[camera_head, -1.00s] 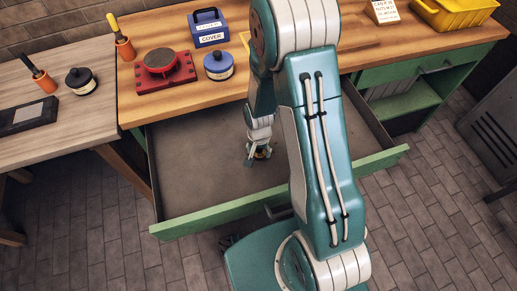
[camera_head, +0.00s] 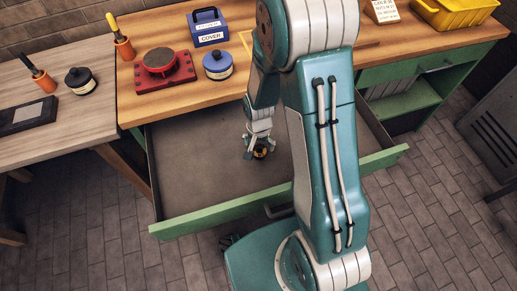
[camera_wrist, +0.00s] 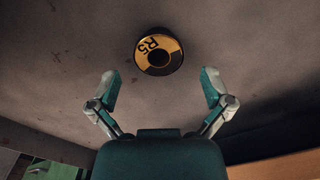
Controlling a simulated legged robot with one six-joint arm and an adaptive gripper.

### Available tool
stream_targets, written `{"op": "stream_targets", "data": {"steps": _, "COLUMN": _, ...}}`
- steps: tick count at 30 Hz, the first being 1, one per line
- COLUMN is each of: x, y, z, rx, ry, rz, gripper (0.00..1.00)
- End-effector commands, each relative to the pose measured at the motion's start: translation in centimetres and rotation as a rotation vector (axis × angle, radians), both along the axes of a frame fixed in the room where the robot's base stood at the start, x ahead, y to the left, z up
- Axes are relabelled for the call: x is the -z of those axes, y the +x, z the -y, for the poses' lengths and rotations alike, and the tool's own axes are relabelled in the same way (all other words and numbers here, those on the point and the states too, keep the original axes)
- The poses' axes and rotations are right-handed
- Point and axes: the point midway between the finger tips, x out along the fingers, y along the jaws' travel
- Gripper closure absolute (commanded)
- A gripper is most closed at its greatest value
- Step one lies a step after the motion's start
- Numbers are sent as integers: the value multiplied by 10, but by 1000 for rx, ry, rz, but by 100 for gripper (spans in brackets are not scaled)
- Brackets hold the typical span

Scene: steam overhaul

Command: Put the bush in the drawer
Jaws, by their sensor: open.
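The bush (camera_wrist: 159,51) is a short round ring with a dark hole, a yellow and dark face and the marking "R5". In the wrist view it lies on the drawer's floor, just beyond my fingertips. My gripper (camera_wrist: 158,88) is open, with its two fingers spread wide and nothing between them. In the head view my gripper (camera_head: 258,150) is low inside the drawer, and the bush shows as a small yellow and dark patch at the fingers. The drawer (camera_head: 222,212) is pulled out, with a green front and a grey-brown floor. My arm hides part of its right side.
On the wooden bench stand a red fixture (camera_head: 163,68), a blue pot (camera_head: 217,65), a blue box labelled "COVER" (camera_head: 208,27) and a yellow bin (camera_head: 453,12). A side table (camera_head: 60,130) stands at the left. The drawer's left floor is clear.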

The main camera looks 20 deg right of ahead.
Motion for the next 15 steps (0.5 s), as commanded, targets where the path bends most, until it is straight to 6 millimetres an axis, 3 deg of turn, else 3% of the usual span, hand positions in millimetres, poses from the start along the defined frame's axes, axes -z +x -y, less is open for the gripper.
{"op": "stream_targets", "data": {"steps": 9, "x": -57, "y": 1, "z": 0, "rx": 0, "ry": 0, "rz": 4, "gripper": 0}}
{"op": "stream_targets", "data": {"steps": 15, "x": -81, "y": 1, "z": 0, "rx": 0, "ry": 0, "rz": 1, "gripper": 0}}
